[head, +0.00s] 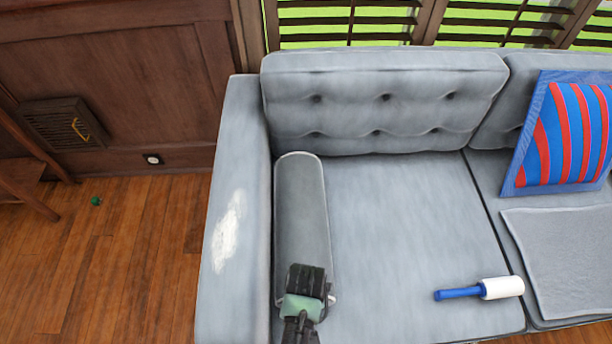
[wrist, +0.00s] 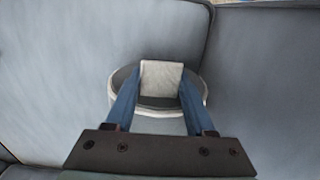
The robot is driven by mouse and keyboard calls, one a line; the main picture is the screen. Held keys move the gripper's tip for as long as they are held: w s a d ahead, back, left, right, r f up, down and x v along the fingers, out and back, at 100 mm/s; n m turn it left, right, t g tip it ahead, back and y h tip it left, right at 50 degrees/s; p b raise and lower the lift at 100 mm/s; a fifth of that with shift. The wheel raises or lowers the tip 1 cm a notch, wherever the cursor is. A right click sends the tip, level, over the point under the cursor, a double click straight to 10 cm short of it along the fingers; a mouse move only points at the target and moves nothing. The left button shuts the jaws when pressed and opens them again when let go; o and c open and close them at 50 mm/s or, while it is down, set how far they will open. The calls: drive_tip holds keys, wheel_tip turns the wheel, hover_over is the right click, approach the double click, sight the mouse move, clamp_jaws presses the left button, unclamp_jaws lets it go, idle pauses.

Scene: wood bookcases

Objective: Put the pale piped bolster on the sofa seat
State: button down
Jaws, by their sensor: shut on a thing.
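The bolster (head: 302,210) is a grey cylinder with pale piping round its ends. In the head view it lies lengthwise over the left end of the sofa seat (head: 410,220), close along the left armrest. I cannot tell whether its underside touches the seat. My gripper (head: 306,270) is at the bolster's near end and hides part of it. In the wrist view the bolster's round, piped end (wrist: 116,100) shows behind my fingers. My gripper (wrist: 160,88) is shut on a pale square tab in front of that end.
A lint roller (head: 490,289) with a blue handle lies on the seat to the right. A grey cloth (head: 565,255) and a red-and-blue striped cushion (head: 568,135) are farther right. The armrest (head: 238,190) has a white patch. The seat's middle is clear.

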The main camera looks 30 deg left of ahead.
drive_tip(key=shift+c, duration=1.3)
unclamp_jaws()
drive_tip(key=shift+s, duration=0.1)
wheel_tip(320, 180, up, 12)
drive_tip(key=p, duration=0.4)
